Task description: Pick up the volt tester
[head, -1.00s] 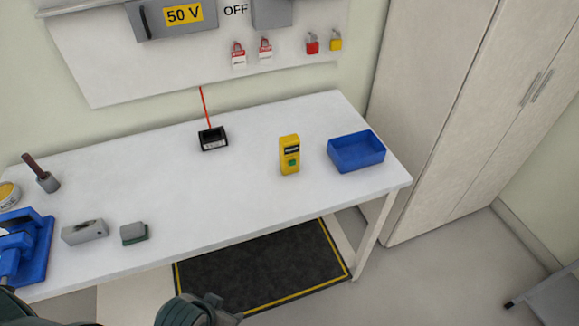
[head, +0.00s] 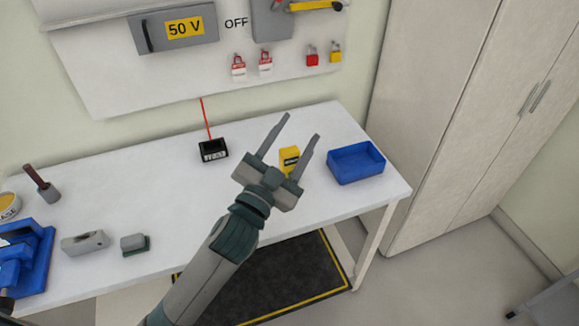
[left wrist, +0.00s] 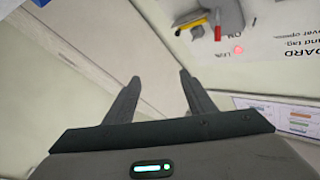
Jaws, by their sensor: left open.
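The yellow volt tester (head: 289,155) stands on the white table (head: 110,194), left of the blue bin. In the head view its lower part is hidden behind my left gripper. My left gripper (head: 295,127) is open, with its two fingers spread and pointing up and to the right in the picture. The tester shows between the fingers, but I cannot tell the gap in depth. The left wrist view shows the open fingers (left wrist: 156,88) with nothing between them but wall and panels; the tester is not seen there.
A blue bin (head: 356,163) stands at the table's right end. A black box (head: 213,150) with a red cord is behind. Grey blocks (head: 85,243) and a blue vise (head: 25,258) are at the left. Padlocks (head: 312,56) hang on the wall board.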

